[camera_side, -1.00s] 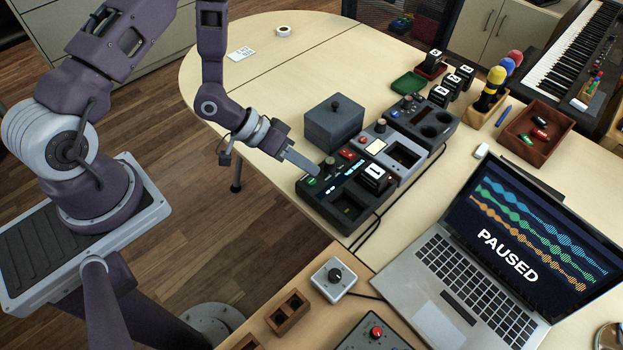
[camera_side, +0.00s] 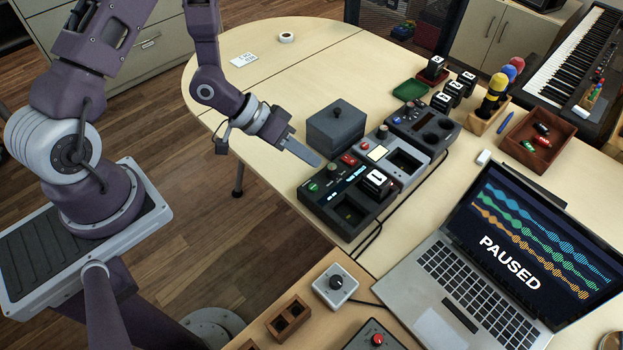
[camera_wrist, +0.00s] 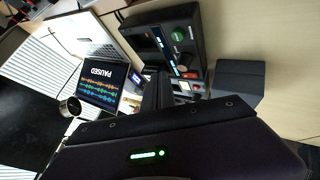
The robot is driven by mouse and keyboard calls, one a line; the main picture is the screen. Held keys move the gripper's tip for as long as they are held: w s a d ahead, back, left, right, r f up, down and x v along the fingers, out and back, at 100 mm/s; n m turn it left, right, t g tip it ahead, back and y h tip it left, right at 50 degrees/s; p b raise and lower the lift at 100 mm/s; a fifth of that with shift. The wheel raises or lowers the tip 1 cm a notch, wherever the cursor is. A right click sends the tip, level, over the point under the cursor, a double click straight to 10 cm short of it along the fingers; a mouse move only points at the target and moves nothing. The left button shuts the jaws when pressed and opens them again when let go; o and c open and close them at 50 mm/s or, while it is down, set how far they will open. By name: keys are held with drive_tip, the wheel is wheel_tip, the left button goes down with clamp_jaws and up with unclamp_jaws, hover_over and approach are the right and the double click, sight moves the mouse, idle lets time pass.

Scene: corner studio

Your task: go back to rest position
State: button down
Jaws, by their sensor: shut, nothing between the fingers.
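My gripper (camera_side: 316,160) is shut and empty. In the side view it points right and slightly down, just above the back left of a dark control deck (camera_side: 338,218) and apart from it.
A grey lidded box (camera_side: 335,128) stands close behind my gripper. More decks (camera_side: 422,125) continue right of it. An open laptop (camera_side: 480,245) reading PAUSED is at the right. The table's left part (camera_side: 260,85) is clear, with only a card and a tape roll at its far side.

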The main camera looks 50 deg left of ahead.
drive_tip(key=a+r+y, duration=0.4)
drive_tip(key=r, duration=0.4)
drive_tip(key=a+r+y, duration=0.3)
drive_tip(key=a+r, duration=0.2)
drive_tip(key=r, duration=0.3)
drive_tip(key=s+d+r, duration=0.2)
drive_tip(key=s+r, duration=0.3)
drive_tip(key=s, duration=0.5)
drive_tip(key=s+d+r, duration=0.2)
drive_tip(key=s+r, duration=0.3)
drive_tip(key=s, duration=0.5)
drive_tip(key=shift+d+r+n, duration=0.25)
drive_tip(key=shift+d+n, duration=0.15)
